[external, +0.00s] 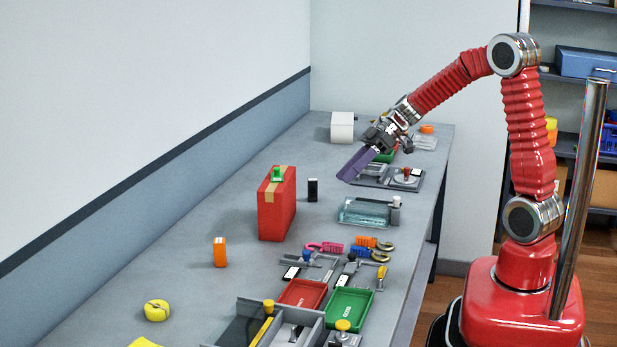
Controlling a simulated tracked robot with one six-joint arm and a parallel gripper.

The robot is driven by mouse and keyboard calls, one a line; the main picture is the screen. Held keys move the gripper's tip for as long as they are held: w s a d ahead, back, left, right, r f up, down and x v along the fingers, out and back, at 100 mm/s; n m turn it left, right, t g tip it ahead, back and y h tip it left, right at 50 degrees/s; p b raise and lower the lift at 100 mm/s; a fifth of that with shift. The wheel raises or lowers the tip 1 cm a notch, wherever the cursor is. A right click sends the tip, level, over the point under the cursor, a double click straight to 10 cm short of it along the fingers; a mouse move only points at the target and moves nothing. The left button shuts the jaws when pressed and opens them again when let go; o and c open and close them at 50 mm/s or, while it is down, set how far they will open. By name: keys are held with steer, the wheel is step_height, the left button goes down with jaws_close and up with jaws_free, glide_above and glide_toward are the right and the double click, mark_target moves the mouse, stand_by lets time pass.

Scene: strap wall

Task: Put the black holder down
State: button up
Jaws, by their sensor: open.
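A small black upright block (312,191), which looks like the black holder, stands on the grey table just right of the red case. My gripper (350,174) has purple fingers and hangs above the table, to the right of the black block and apart from it. It is open, and I see nothing held in it. The fingers point down and to the left.
A red case (277,207) with a tan strap stands left of the black block. A clear tray (364,213) lies to the right, and a grey fixture (400,180) behind it. A white roll (342,127) stands at the back. Red (302,294) and green trays (349,304) lie in front.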

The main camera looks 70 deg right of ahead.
steer(key=s+a+r+m+g+h, duration=0.1)
steer(key=s+a+r+g+h, duration=0.25)
steer(key=s+a, duration=0.85)
steer(key=s+r+m+t+h, duration=0.1)
steer(key=s+r+m+h, duration=0.1)
steer(key=s, duration=0.9)
steer(key=shift+s+a+r+m+t+h, duration=0.25)
steer(key=shift+s+m+t+h, duration=0.1)
steer(key=shift+m+h, duration=0.45)
